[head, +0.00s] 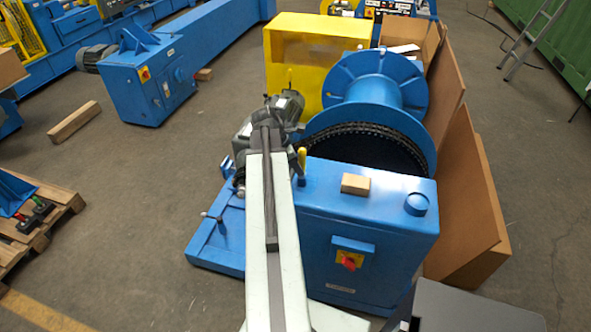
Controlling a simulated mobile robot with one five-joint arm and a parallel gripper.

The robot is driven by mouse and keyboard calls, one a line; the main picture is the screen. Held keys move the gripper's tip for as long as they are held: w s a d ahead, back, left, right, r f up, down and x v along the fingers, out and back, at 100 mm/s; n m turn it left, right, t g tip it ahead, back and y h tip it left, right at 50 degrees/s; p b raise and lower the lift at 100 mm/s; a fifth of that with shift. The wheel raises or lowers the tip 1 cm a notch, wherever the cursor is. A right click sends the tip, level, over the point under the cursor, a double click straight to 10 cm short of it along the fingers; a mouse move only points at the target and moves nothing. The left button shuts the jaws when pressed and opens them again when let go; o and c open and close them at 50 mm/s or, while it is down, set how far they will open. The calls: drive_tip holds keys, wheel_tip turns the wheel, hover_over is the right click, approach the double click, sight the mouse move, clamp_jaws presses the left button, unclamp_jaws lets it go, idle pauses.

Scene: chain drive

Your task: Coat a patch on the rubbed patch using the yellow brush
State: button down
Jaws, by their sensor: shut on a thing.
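My arm reaches up the middle of the head view. Its dark end, with my gripper (298,160), lies over the left side of the blue machine (385,215). A short, upright yellow handle (302,154), which looks like the yellow brush, shows at the right of the arm's end, above the left edge of the blue cabinet. The gripper is shut; its fingers are small, dark and partly hidden, so the contact is unclear. The bristles cannot be made out. I cannot pick out the rubbed patch; the arm hides part of the machine.
Behind are a chain wheel (375,152), a blue drum (372,92), a grey motor (288,104) and a yellow guard (318,45). Brown panels (478,190) close the right side. Floor at left is open beyond a pallet (40,225).

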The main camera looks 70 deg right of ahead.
drive_tip(key=shift+w+d, duration=0.15)
drive_tip(key=shift+d, duration=1.1)
wheel_tip(320, 180, up, 6)
drive_tip(key=p, duration=0.6)
wheel_tip(320, 180, up, 3)
drive_tip(key=p, duration=0.3)
